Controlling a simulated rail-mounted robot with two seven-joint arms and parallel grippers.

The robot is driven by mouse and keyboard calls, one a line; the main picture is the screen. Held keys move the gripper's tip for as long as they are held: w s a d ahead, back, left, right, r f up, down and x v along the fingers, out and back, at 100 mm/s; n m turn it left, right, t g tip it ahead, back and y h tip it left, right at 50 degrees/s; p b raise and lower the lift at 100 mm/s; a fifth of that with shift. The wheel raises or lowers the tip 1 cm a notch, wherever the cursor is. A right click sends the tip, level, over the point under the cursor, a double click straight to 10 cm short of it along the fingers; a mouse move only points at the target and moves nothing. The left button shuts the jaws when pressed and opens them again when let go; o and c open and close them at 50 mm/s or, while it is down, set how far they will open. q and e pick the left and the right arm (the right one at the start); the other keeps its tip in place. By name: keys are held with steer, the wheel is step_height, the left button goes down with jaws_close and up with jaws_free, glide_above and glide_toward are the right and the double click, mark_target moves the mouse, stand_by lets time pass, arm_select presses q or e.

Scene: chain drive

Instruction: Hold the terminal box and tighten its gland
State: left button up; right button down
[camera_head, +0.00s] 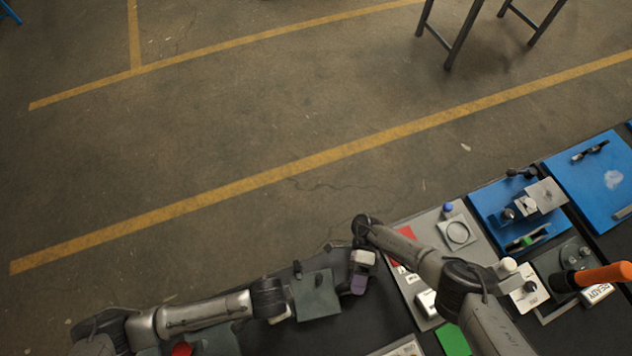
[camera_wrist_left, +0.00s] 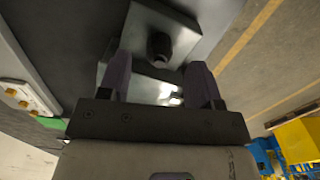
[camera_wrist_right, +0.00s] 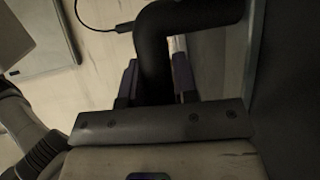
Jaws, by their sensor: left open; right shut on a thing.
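The terminal box (camera_head: 317,297) is a grey-green block on the dark bench in the head view. The left wrist view shows a grey box (camera_wrist_left: 135,38) with a round dark gland (camera_wrist_left: 159,46) on its face. My left gripper (camera_wrist_left: 160,62) is open, its two purple fingers apart in front of the box; in the head view it is mostly hidden by its own wrist. My right gripper (camera_head: 358,283) is just right of the box. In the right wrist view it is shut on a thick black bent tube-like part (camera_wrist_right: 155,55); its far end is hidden.
A grey panel (camera_head: 412,287) with a red patch, blue boards (camera_head: 601,181) and an orange-handled tool (camera_head: 604,274) lie to the right. A red button (camera_head: 181,349) is at the lower left. Open floor lies beyond the bench.

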arm_select(q)
steer(key=shift+f, duration=1.85)
steer(key=shift+c, duration=0.2)
steer(key=c, duration=0.9)
